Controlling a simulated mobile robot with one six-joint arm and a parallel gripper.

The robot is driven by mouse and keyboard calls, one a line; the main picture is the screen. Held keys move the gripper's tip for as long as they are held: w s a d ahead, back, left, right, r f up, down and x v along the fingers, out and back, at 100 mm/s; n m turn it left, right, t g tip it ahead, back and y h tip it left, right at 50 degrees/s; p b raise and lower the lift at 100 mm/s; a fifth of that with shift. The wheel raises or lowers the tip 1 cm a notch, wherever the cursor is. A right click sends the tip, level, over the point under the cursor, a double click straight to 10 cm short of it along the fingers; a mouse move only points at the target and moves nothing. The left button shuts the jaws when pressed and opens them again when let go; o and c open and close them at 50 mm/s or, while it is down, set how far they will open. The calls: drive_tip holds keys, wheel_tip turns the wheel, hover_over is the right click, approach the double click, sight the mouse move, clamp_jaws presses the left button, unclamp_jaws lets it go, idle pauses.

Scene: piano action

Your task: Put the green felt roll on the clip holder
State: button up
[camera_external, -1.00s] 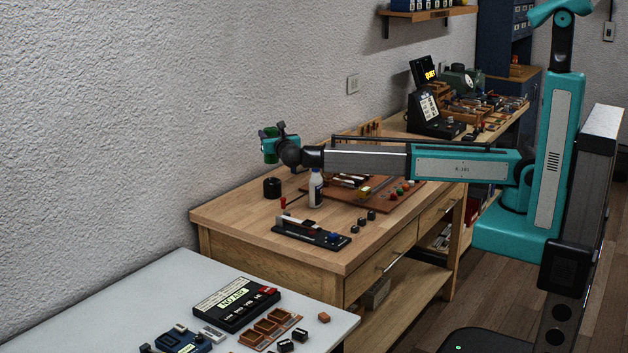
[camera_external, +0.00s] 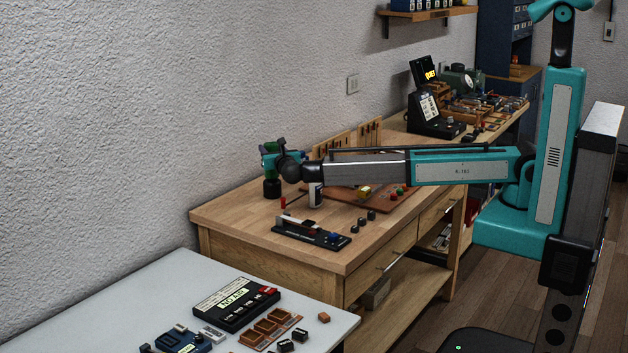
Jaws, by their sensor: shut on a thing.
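My gripper (camera_external: 269,158) is at the far left end of the wooden bench, near the wall. It is shut on the green felt roll (camera_external: 272,173), which is small here and partly hidden by the jaws. Directly below it stands a short black cylinder (camera_external: 272,189) on the bench top, which looks like the clip holder, though its details are too small to be sure. The roll's lower end appears close to or at the top of the cylinder; I cannot tell whether they touch.
A white bottle (camera_external: 316,194) stands under my forearm, partly covered by it. A black tool tray (camera_external: 311,233) and several small dark knobs lie nearer the front edge. A brown board (camera_external: 375,200) and an upright wooden rack (camera_external: 362,137) are to the right. The bench's left front corner is clear.

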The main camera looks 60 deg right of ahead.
drive_tip(key=shift+f, duration=0.45)
drive_tip(key=shift+f, duration=0.2)
drive_tip(key=o, duration=1)
drive_tip(key=shift+o, duration=0.2)
drive_tip(key=shift+r, duration=0.2)
drive_tip(key=b+v, duration=0.3)
drive_tip(key=v, duration=0.9)
drive_tip(key=shift+w+d, duration=0.1)
drive_tip(key=shift+p+x, duration=1.5)
drive_tip(key=shift+x, duration=4.2)
